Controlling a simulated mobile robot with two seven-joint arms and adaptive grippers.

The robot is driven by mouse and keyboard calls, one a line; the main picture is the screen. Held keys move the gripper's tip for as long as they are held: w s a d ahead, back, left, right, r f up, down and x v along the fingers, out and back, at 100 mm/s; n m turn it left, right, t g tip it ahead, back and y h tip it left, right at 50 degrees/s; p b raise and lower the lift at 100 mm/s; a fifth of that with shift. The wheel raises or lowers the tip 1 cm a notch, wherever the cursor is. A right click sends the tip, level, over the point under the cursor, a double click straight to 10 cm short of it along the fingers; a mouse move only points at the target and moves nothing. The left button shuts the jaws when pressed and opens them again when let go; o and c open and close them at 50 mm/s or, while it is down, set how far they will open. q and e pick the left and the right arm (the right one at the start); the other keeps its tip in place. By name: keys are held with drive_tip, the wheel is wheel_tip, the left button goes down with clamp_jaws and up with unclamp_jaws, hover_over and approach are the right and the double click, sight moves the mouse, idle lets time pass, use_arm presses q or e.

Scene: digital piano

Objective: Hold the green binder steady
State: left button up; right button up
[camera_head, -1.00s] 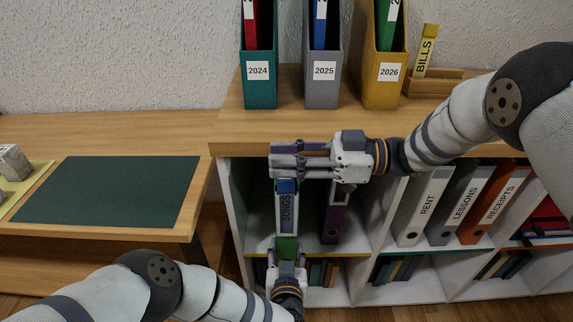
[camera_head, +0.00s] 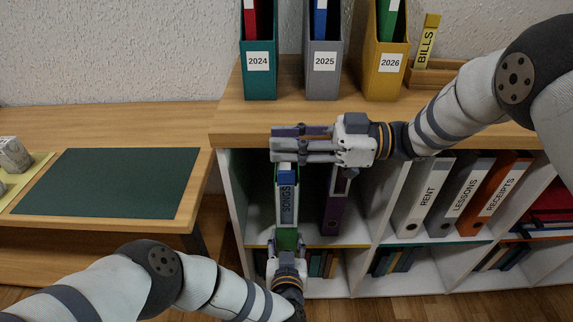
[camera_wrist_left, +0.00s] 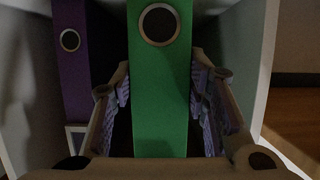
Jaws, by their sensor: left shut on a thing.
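The green binder (camera_wrist_left: 158,95) stands upright in the left wrist view, its spine with a round finger hole facing me. My left gripper (camera_wrist_left: 160,110) has one finger on each side of the spine and is shut on it. In the head view my left gripper (camera_head: 287,250) is low at the shelf front, and a green part (camera_head: 286,238) shows just above it. Above that green part is a spine label reading SONGS (camera_head: 287,204). My right gripper (camera_head: 285,143) lies across above the label, fingers pointing left; its finger gap is unclear and it hides what is behind it.
A purple binder (camera_head: 331,215) stands to the right in the same compartment. The RENT (camera_head: 425,200), LESSONS (camera_head: 458,205) and RECEIPTS (camera_head: 497,197) binders lean in the compartment beyond a divider. Magazine files (camera_head: 323,75) stand on the top. A desk with a dark green mat (camera_head: 108,185) is at left.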

drive_tip(key=d, duration=1.2)
use_arm(q)
drive_tip(key=o, duration=1.1)
use_arm(e)
drive_tip(key=shift+a+r, duration=0.1)
use_arm(q)
drive_tip(key=shift+r+p+v, duration=0.2)
drive_tip(key=shift+p+v, duration=0.4)
drive_tip(key=shift+v, duration=0.55)
drive_tip(key=shift+p+v, duration=0.8)
drive_tip(key=shift+v, duration=0.95)
drive_tip(key=shift+s+f, duration=0.1)
drive_tip(key=shift+f, duration=0.05)
use_arm(e)
wheel_tip(320, 180, up, 8)
drive_tip(key=n, duration=0.1)
drive_tip(key=shift+s, duration=0.2)
